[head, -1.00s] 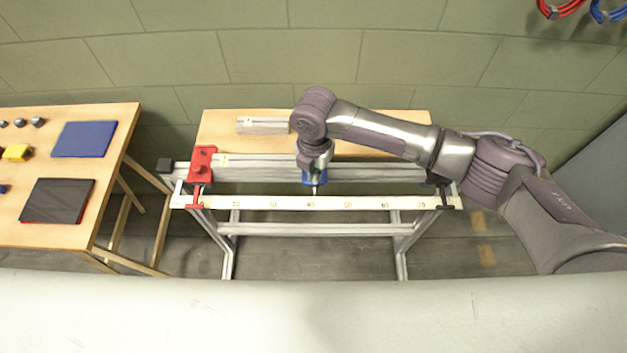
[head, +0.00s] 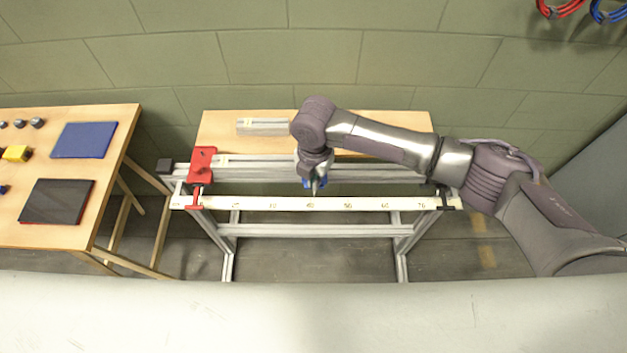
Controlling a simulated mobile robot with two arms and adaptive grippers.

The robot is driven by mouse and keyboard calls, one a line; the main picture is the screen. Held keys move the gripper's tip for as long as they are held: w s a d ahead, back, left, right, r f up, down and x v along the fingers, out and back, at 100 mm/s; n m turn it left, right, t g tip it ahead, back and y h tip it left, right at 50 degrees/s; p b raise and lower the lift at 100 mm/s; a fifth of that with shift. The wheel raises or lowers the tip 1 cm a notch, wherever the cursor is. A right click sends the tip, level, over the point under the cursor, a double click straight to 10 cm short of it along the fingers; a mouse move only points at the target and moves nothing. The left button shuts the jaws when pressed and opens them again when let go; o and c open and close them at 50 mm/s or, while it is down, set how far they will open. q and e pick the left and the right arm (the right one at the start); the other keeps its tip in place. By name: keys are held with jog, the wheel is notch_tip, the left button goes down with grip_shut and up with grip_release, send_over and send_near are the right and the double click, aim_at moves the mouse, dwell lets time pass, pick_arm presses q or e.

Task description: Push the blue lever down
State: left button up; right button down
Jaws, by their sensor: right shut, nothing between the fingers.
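A small blue part (head: 307,183), which looks like the blue lever, sits at the middle of the metal rail frame, just behind the white ruler. Most of it is hidden behind my right gripper. My right gripper (head: 316,189) points down in front of the blue part, with its fingers shut and nothing between them. It overlaps the blue part in the picture; I cannot tell whether they touch. My left gripper is out of view.
The white ruler (head: 270,204) runs along the front of the metal frame. A red block (head: 202,165) is at the rail's left end. A wooden table (head: 125,125) with a blue book (head: 84,140) and a dark tablet (head: 57,201) stands left. A wall is behind.

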jog(key=shift+s+f, duration=0.5)
jog(key=shift+f, duration=0.05)
dwell(0.4)
jog(key=shift+s+f, duration=0.5)
jog(key=shift+f, duration=0.05)
jog(key=shift+s+f, duration=0.2)
jog(key=shift+f, duration=0.1)
jog(key=shift+s+f, duration=0.3)
jog(key=shift+f, duration=0.5)
dwell(0.4)
jog(key=shift+f, duration=0.1)
jog(key=shift+s+f+b, duration=0.1)
jog(key=shift+f+b, duration=0.35)
jog(key=shift+f, duration=0.2)
